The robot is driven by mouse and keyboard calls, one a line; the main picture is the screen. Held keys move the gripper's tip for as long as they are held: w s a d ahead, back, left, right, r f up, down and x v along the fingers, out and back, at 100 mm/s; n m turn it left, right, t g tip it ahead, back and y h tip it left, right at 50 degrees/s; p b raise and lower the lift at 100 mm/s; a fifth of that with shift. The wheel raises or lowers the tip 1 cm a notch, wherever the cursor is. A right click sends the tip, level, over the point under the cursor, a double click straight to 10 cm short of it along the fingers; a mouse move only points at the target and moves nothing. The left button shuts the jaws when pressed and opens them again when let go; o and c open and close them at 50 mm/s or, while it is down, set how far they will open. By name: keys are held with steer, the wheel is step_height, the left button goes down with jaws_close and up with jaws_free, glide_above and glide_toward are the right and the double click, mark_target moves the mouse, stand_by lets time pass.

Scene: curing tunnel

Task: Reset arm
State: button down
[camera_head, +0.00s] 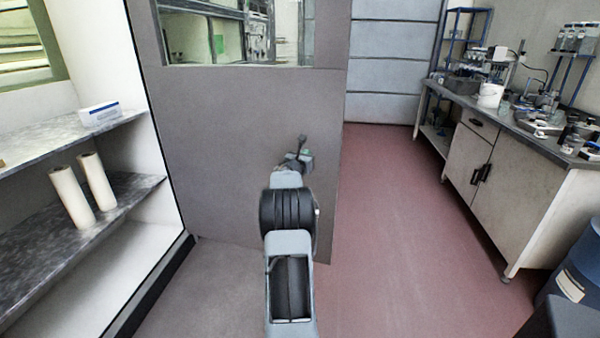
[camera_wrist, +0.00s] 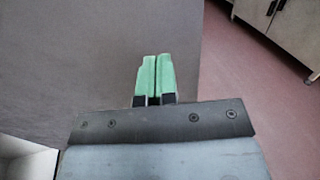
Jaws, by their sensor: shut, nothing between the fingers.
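My gripper (camera_wrist: 156,62) shows in the wrist view with its two green fingers side by side and touching or nearly so. It is shut and holds nothing. In the head view my arm reaches forward from the bottom centre, and the gripper (camera_head: 304,158) is small at its far end, partly hidden by the wrist. It is in front of a grey panel (camera_head: 215,150), near that panel's right edge. I cannot tell the exact gap between them.
At left, shelves (camera_head: 150,183) hold two pale rolls (camera_head: 70,197) and a small white box (camera_head: 100,114). A lab bench (camera_head: 545,190) with glassware stands at right, and a blue drum (camera_head: 580,265) is at lower right. Open reddish floor (camera_head: 390,230) lies between panel and bench.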

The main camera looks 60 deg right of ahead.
steer(key=v, duration=0.7)
steer(key=shift+s+a+b, duration=0.35)
steer(key=shift+s, duration=0.05)
steer(key=shift+r, duration=0.1)
